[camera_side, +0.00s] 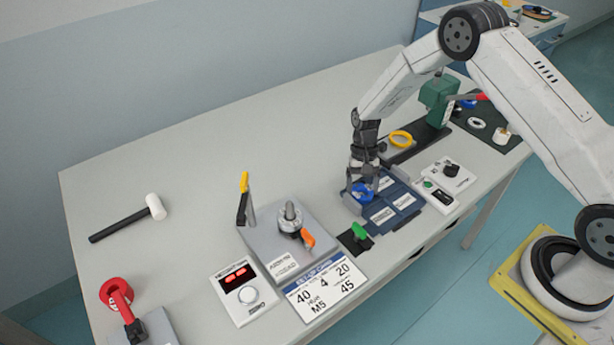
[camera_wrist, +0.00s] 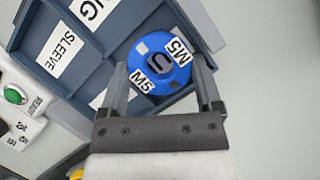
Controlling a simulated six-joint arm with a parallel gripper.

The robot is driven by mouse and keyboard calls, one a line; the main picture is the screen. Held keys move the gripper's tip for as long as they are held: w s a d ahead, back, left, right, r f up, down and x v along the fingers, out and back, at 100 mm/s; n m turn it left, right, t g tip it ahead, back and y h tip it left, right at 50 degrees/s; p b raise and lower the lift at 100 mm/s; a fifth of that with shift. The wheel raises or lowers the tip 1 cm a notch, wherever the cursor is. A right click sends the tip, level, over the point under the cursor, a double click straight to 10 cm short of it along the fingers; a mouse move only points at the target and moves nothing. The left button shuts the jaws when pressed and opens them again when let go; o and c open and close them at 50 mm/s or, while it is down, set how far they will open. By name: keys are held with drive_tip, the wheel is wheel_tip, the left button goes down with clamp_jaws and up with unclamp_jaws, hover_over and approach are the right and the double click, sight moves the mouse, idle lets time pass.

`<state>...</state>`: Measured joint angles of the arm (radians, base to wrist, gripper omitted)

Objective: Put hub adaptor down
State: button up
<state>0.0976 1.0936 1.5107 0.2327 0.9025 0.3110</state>
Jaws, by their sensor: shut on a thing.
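The hub adaptor is a blue disc (camera_wrist: 160,60) with two white M5 labels and a dark centre, seen in the wrist view. It also shows as a small blue disc (camera_side: 361,191) in the side view. My gripper (camera_wrist: 163,78) has a finger on each side of the disc and is shut on it. The disc is at the blue-grey compartment tray (camera_wrist: 60,80), over or in its end compartment; I cannot tell whether it touches the tray floor. In the side view my gripper (camera_side: 362,180) points down at the back-left corner of the tray (camera_side: 405,222).
A spindle station (camera_side: 290,218) with an orange lever stands left of the tray. A green-knobbed part (camera_side: 358,235) is close in front. A switch box (camera_side: 450,172), yellow ring (camera_side: 400,138) and green press (camera_side: 438,98) stand right and behind.

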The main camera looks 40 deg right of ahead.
drive_tip(key=shift+f, duration=0.1)
drive_tip(key=o, duration=1)
drive_tip(key=shift+o, duration=0.2)
drive_tip(key=v, duration=1.2)
drive_tip(key=shift+s+a+r, duration=0.1)
drive_tip(key=shift+r, duration=0.2)
drive_tip(key=s+a+r+n+t+h, duration=0.1)
drive_tip(key=s+r+n+t, duration=0.2)
drive_tip(key=s, duration=0.6)
drive_tip(key=s+a+r+n+t+h, duration=0.1)
drive_tip(key=s+r, duration=0.4)
drive_tip(key=s, duration=0.5)
drive_tip(key=shift+a+n+t+h, duration=0.3)
drive_tip(key=shift+a+n+t, duration=0.45)
drive_tip(key=shift+n+t, duration=0.55)
